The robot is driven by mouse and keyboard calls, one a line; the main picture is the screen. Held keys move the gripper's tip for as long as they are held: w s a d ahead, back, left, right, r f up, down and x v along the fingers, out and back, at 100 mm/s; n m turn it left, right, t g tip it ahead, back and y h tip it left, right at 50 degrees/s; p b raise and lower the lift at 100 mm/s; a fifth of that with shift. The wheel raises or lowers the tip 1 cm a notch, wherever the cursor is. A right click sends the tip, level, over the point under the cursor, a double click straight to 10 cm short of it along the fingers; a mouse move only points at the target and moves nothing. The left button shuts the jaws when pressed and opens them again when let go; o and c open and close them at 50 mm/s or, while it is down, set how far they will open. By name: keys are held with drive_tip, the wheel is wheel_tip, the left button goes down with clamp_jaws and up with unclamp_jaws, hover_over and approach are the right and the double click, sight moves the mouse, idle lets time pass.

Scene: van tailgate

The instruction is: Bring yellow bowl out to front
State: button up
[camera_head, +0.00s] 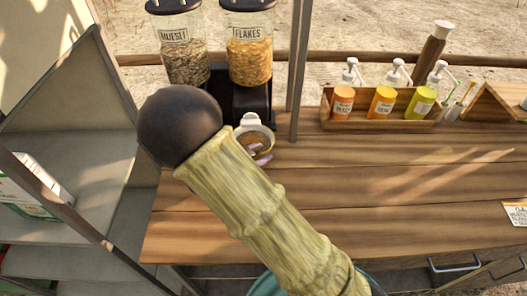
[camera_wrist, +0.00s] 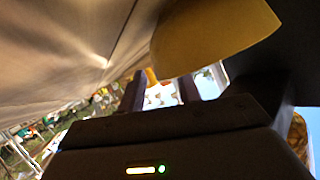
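A small pale bowl (camera_head: 268,134) with a brownish inside stands on the wooden counter, under the FLAKES dispenser in the head view. In the wrist view a curved yellow surface (camera_wrist: 215,35), which looks like the yellow bowl, fills the top, close above the right-hand finger. My gripper (camera_wrist: 162,88) shows two dark fingers apart, with background visible between them. In the head view the purplish fingertips (camera_head: 259,154) are at the bowl's near side. My arm hides most of the gripper there. I cannot tell whether a finger touches the bowl.
Dispensers labelled MUESLI (camera_head: 184,60) and FLAKES (camera_head: 249,60) stand behind the bowl. A dark post (camera_head: 296,80) rises just right of it. A wooden rack (camera_head: 375,123) holds pump bottles. Grey shelving (camera_head: 75,140) is at left. The counter (camera_head: 400,185) is clear at centre right.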

drive_tip(key=shift+x, duration=1)
drive_tip(key=shift+c, duration=0.4)
clamp_jaws()
drive_tip(key=shift+s+a+p, duration=0.15)
drive_tip(key=shift+s+p, duration=0.1)
drive_tip(key=shift+s, duration=2.55)
drive_tip(key=shift+s+a+p, duration=0.15)
drive_tip(key=shift+s+p, duration=0.1)
drive_tip(key=shift+s, duration=2.55)
drive_tip(key=shift+s+p, duration=0.35)
drive_tip(key=shift+s, duration=3)
drive_tip(key=shift+o, duration=0.4)
unclamp_jaws()
drive_tip(key=shift+a, duration=0.1)
